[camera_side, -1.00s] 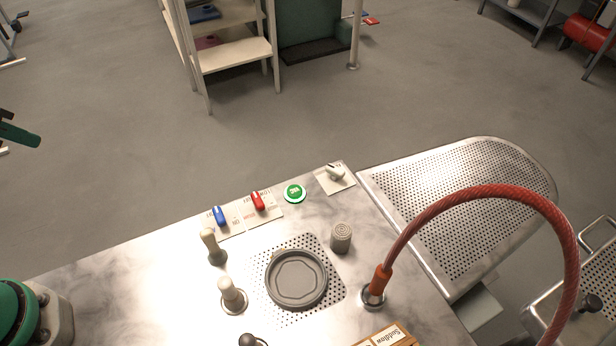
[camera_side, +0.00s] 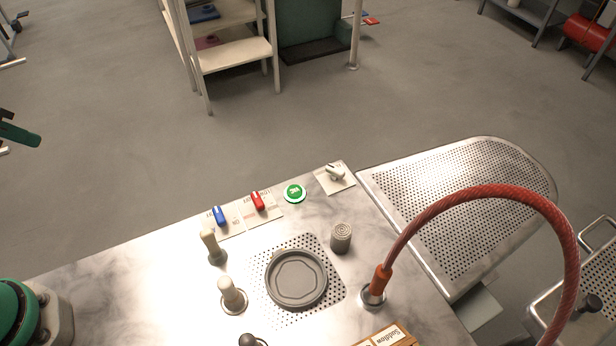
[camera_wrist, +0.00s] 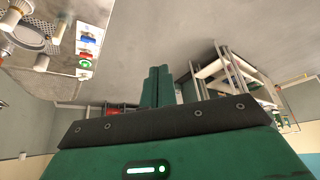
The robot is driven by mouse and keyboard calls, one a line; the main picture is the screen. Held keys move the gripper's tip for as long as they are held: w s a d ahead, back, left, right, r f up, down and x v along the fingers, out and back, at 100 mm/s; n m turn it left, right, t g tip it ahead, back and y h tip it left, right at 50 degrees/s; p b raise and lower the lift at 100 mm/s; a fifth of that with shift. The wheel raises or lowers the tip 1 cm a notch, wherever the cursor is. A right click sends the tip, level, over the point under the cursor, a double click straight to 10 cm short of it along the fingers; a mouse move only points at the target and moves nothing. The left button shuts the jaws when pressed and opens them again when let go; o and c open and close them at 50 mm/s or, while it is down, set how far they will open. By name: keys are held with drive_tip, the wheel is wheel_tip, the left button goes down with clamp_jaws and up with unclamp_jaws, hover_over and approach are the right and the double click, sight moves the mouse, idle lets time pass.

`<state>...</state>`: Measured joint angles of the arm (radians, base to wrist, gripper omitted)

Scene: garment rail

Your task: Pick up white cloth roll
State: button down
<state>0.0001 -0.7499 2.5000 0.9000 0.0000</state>
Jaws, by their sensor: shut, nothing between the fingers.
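My gripper (camera_wrist: 158,80) shows in the wrist view as two green fingers, shut together and empty. It points at open floor and is well apart from the roll.
The counter (camera_side: 140,290) carries a dark dish (camera_side: 296,279), two pale pegs (camera_side: 212,247) (camera_side: 232,297), a blue switch (camera_side: 219,215), a red switch (camera_side: 257,201) and a green button (camera_side: 294,193). A red hose (camera_side: 480,193) arches at right. A shelf (camera_side: 235,55) stands on the floor beyond.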

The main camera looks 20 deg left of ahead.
idle(0.3)
drive_tip(key=c, duration=0.9)
unclamp_jaws()
